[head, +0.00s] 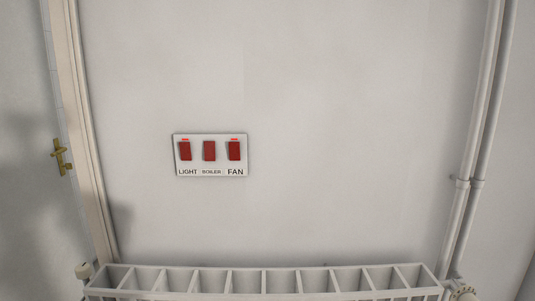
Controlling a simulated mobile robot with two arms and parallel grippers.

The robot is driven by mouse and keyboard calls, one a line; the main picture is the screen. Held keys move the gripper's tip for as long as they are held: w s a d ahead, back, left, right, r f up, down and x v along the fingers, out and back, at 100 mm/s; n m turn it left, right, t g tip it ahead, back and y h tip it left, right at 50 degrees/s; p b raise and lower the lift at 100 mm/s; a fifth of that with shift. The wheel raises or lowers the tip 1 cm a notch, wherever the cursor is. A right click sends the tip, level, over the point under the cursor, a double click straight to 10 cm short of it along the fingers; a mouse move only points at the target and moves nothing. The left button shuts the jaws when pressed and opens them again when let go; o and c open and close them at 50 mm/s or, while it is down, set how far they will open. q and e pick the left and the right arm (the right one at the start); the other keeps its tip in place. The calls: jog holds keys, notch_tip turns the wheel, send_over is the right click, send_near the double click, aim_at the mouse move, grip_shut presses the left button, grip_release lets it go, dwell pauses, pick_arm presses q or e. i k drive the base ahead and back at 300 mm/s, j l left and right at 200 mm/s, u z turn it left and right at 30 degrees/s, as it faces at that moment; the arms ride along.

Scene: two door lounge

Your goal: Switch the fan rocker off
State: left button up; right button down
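A white switch plate (223,170) is fixed on the wall, left of the middle of the head view. It carries three red rockers in a row, labelled LIGHT, BOILER and FAN. The fan rocker (234,151) is the rightmost. The light rocker (185,151) is leftmost and the boiler rocker (209,151) is in the middle. A small red mark shows above the fan rocker and above the light rocker; I see none above the boiler rocker. Neither of my grippers is in view.
A white radiator (265,272) stands along the wall below the plate. White vertical pipes (474,150) run up the wall at right. A door with a brass handle (61,157) and its frame (85,150) are at left. The wall around the plate is bare.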

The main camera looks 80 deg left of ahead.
aim_at(234, 152)
jog(key=u, duration=3)
